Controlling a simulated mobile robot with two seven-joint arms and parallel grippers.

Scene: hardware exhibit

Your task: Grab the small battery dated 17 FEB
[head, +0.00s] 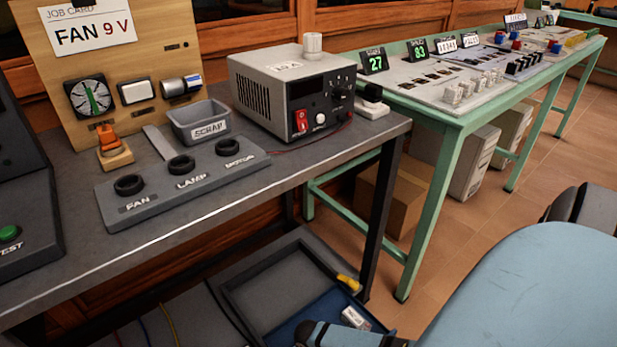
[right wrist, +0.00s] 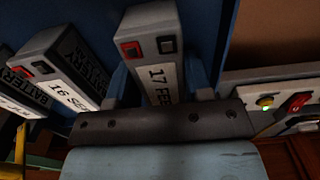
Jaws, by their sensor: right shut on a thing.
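In the right wrist view, a grey battery (right wrist: 157,46) with a white label reading "17 FEB" and a red and a black terminal stands between the fingers of my right gripper (right wrist: 163,80). The gripper is shut on it. To its left is another grey battery (right wrist: 68,68) with a label that seems to read "16 SEP". A further battery (right wrist: 20,92) shows partly at the left edge. In the head view, my right gripper (head: 350,328) is low at the bottom, at a blue tray (head: 318,302), with a small pale label beside it. My left gripper is out of view.
The grey bench (head: 290,165) holds a power supply (head: 290,90), a scrap bin (head: 200,122), a board with fan, lamp and motor sockets (head: 185,180), and a job card reading "FAN 9 V" (head: 95,33). A green table (head: 460,118) with displays stands at right.

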